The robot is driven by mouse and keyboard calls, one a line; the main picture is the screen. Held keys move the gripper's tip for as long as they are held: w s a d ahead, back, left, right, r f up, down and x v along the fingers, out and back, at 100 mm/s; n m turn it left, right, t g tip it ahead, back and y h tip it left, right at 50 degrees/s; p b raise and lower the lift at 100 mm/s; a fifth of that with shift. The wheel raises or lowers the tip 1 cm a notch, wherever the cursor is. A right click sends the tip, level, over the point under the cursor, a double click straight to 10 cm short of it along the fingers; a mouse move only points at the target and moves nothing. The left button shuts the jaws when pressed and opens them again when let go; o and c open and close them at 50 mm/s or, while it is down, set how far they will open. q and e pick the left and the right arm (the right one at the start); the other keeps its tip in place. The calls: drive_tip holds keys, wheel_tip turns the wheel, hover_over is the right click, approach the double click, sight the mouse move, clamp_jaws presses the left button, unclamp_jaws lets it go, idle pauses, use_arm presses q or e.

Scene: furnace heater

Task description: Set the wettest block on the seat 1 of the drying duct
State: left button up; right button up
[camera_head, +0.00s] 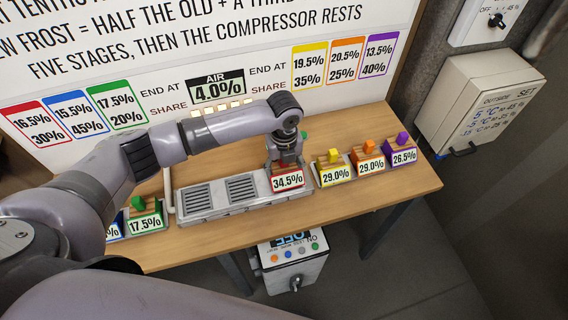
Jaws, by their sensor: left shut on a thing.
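The grey drying duct (215,208) lies along the table, with two bare grilles, left (196,196) and middle (241,188). A block with a red-edged 34.5% label (288,181) is at its right end. My left gripper (286,164) points down from above and is shut on this block. Most of the block behind the label is hidden by the fingers, and I cannot tell whether it rests on the duct. No seat numbers are readable. My right gripper is not in view.
Right of the duct stand yellow 29.0% (333,169), orange 29.0% (369,161) and purple 26.5% (403,153) blocks. A green 17.5% block (144,217) stands left, beside a partly hidden blue one (115,227). A control box (292,265) is below the table edge.

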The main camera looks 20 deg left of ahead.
use_arm(q)
drive_tip(key=shift+f, duration=0.2)
drive_tip(key=shift+f, duration=0.3)
idle(0.3)
drive_tip(key=o, duration=1.4)
wheel_tip(320, 180, up, 12)
drive_tip(key=shift+r, duration=0.1)
